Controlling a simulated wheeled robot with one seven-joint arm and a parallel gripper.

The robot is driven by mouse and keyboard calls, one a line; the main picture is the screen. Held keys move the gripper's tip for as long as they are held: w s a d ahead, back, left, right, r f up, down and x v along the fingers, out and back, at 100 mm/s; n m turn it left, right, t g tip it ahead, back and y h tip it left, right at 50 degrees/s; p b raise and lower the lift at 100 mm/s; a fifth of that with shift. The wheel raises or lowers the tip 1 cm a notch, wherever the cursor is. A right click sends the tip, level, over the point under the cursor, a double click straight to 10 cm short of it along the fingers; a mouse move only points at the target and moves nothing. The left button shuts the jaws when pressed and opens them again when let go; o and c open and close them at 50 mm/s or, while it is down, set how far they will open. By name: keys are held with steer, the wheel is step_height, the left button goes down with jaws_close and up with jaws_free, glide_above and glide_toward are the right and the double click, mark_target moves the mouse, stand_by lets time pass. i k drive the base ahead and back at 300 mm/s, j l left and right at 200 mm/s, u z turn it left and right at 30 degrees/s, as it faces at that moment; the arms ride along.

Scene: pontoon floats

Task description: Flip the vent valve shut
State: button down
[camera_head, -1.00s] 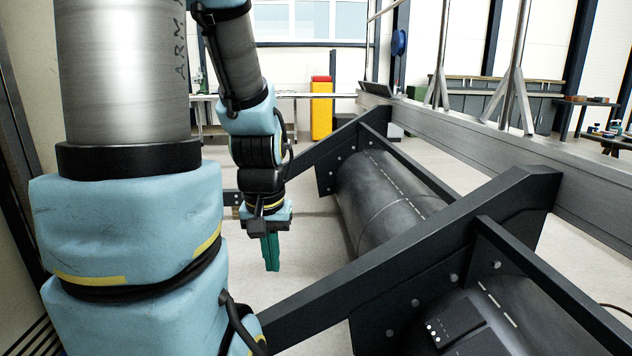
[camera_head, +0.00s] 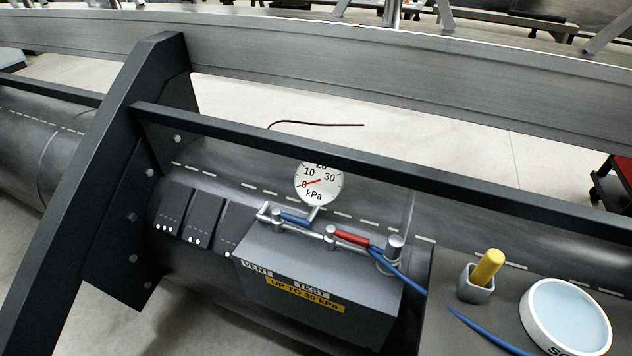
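A grey valve box (camera_head: 320,270) sits on the dark float, with labels reading VENT, TEST and UP TO 30 kPa on its front edge. The vent valve's blue handle (camera_head: 294,219) is on the left of the box's metal pipe, above the VENT label, and lies about along the pipe. A red handle (camera_head: 352,237) is to its right, above the TEST label. A round gauge (camera_head: 319,184) marked kPa stands behind the pipe, its red needle near 0. My gripper is not in view now.
A dark rail (camera_head: 400,180) crosses behind the box, in front of the gauge top. A slanted frame beam (camera_head: 100,170) stands left. A blue hose (camera_head: 402,277) runs from the pipe's right end. A yellow-handled tool (camera_head: 488,266) in a grey cup and a white-rimmed dish (camera_head: 530,312) sit right.

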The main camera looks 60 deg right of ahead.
mark_target(276, 212)
steer(key=z, duration=2.1)
